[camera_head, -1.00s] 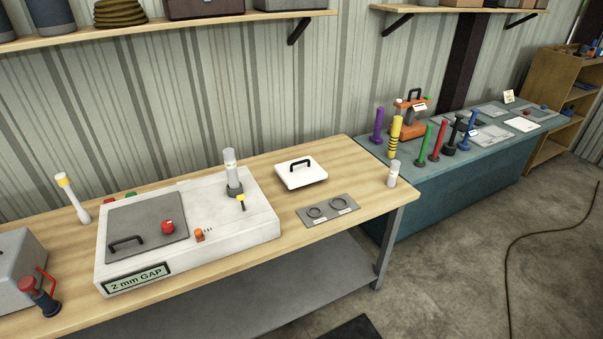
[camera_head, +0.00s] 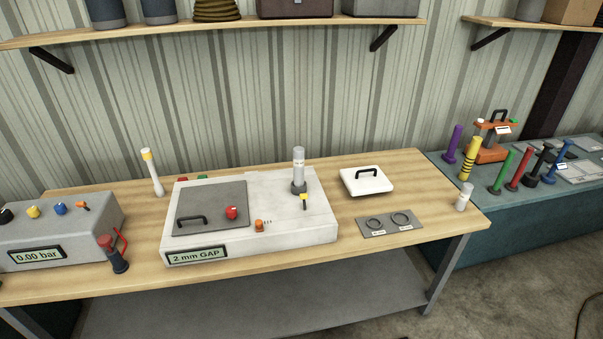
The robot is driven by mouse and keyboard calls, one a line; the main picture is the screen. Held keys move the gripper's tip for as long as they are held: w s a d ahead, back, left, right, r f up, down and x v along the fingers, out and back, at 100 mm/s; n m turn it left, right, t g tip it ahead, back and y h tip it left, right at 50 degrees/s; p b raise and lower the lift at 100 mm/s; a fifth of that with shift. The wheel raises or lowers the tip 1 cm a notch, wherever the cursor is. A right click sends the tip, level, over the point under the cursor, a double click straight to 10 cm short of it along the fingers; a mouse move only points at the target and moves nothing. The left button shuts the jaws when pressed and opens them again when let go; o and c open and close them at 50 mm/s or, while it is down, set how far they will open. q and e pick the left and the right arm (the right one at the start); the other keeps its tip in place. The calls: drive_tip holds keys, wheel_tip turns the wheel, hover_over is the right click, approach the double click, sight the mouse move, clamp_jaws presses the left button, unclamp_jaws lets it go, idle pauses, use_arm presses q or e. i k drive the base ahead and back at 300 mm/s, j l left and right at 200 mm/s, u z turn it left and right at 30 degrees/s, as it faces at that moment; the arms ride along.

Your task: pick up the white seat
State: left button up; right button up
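A white square piece with a black handle on top (camera_head: 364,184), the best match for the white seat, lies flat on the wooden workbench (camera_head: 410,172). It sits right of the white "2 mm GAP" box (camera_head: 320,222) and behind a grey plate with two rings (camera_head: 372,230). Nothing covers it. Neither of my grippers shows in the view.
A grey cylinder (camera_head: 299,172) stands on the gap box. A small white-grey cylinder (camera_head: 463,198) stands near the bench's right end. A grey "0.00 bar" box (camera_head: 70,232) is at left. A shelf (camera_head: 230,31) hangs above. A teal table (camera_head: 480,225) with coloured posts is at right.

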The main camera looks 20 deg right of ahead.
sight(367, 180)
drive_tip(key=i+l+z, duration=0.15)
drive_tip(key=l+z, duration=0.3)
drive_tip(key=i+l+z, duration=0.2)
drive_tip(key=z, duration=0.25)
